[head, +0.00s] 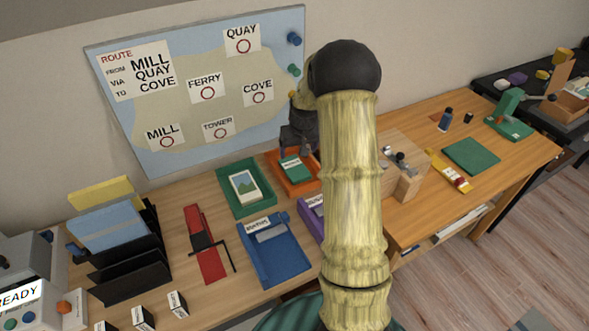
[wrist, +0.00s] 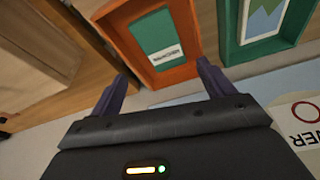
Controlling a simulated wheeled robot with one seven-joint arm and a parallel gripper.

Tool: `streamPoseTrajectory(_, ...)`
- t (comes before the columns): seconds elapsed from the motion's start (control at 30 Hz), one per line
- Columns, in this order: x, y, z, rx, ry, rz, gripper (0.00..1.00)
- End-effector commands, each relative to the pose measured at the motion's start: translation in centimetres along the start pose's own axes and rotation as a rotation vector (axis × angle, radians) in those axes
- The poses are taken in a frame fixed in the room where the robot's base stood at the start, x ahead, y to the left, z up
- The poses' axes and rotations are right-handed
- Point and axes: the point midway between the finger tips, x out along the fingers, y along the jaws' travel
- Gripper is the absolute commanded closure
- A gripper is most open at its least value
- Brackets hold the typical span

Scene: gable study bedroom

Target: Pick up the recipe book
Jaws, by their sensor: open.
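A green book (head: 291,170) with a white label lies in an orange tray (head: 273,163) on the wooden desk. The label is too small to read, so I cannot tell for sure that it is the recipe book. In the wrist view the green book (wrist: 161,35) lies in the orange tray (wrist: 118,32), ahead of the fingers. My gripper (head: 298,151) is open and empty, above and just behind the tray, near the wall board. In the wrist view my gripper (wrist: 163,75) has its fingers spread either side of the tray's near edge, apart from the book.
A green tray (head: 224,204) with a picture card stands left of the orange tray. A blue tray (head: 296,268) and a purple tray (head: 309,229) are in front. A wooden block stand (head: 410,187) is to the right. The route board (head: 190,80) is close behind.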

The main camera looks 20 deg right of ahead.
Motion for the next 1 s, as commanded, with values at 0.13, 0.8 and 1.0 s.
streamPoseTrajectory(0.13,2.8,0.0,0.1,0.001,-0.004,-0.001,0.19)
streamPoseTrajectory(0.8,6.1,-0.1,0.0,0.001,-0.002,0.000,0.19)
streamPoseTrajectory(1.0,8.9,-0.3,0.0,0.000,-0.003,0.000,0.19)
